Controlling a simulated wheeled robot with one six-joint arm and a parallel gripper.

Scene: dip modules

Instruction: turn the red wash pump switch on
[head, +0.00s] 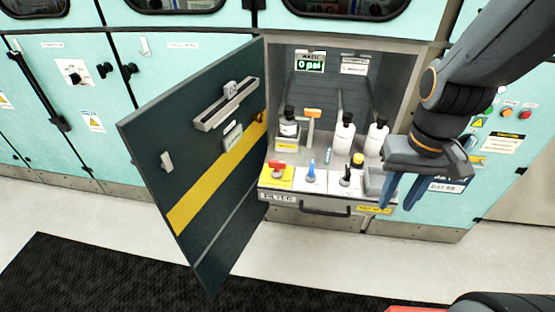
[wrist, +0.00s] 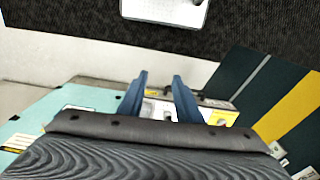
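The red switch (head: 277,164) sits on a yellow plate at the left end of the cabinet's front ledge in the head view. A blue switch (head: 311,168) and a black switch (head: 346,175) stand to its right on white plates. My gripper (head: 403,192) is at the right end of the ledge, to the right of all three switches and apart from the red one. Its blue fingers point down and are spread with nothing held. They also show spread in the wrist view (wrist: 159,92), with part of the ledge behind them. I cannot make out the red switch there.
The dark cabinet door (head: 205,165) stands open to the left of the switches. Several bottles, including a white one (head: 344,135), stand behind the ledge. A drawer handle (head: 324,209) is below.

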